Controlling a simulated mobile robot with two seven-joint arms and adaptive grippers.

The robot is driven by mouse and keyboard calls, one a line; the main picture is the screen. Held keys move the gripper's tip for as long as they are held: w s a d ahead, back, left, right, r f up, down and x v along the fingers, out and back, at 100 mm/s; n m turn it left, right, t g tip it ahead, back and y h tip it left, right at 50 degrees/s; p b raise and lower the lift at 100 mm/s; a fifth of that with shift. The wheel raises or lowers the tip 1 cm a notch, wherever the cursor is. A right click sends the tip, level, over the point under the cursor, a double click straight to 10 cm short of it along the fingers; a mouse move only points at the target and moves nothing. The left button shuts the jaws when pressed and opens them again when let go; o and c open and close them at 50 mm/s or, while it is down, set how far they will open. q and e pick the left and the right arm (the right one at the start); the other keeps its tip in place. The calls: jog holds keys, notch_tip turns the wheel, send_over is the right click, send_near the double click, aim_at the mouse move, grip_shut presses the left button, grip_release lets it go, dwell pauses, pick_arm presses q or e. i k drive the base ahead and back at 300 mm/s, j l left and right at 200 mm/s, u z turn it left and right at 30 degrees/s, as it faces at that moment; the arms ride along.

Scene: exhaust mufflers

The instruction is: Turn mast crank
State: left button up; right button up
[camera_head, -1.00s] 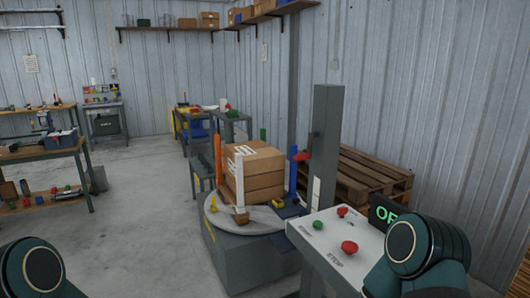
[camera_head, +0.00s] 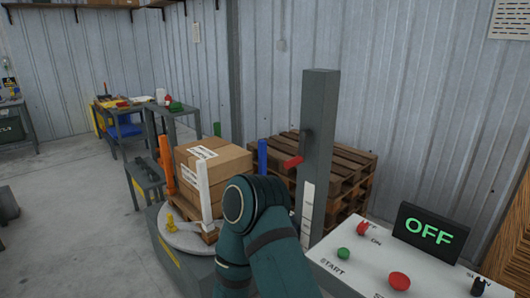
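The mast crank is a small crank with a red handle (camera_head: 293,161) on the left side of a tall grey mast (camera_head: 319,115). The handle sticks out to the left from a dark hub near the mast's mid-height. A white scale strip runs down the mast below it. One of my dark green arms rises from the bottom centre, in front of the turntable and left of the mast's foot. Its visible rounded joint is below the crank and apart from it in the picture. Neither gripper shows.
Stacked cardboard boxes (camera_head: 215,164) stand on a round turntable (camera_head: 176,234), with coloured posts around them. A white control panel (camera_head: 365,270) with green and red buttons and a display (camera_head: 430,233) reading OFF stands at the right. Wooden pallets (camera_head: 345,165) are behind the mast.

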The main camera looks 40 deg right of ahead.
aim_at(288, 164)
jog(key=i+z, duration=0.7)
jog(key=i+j+z, duration=0.15)
jog(key=i+z, duration=0.2)
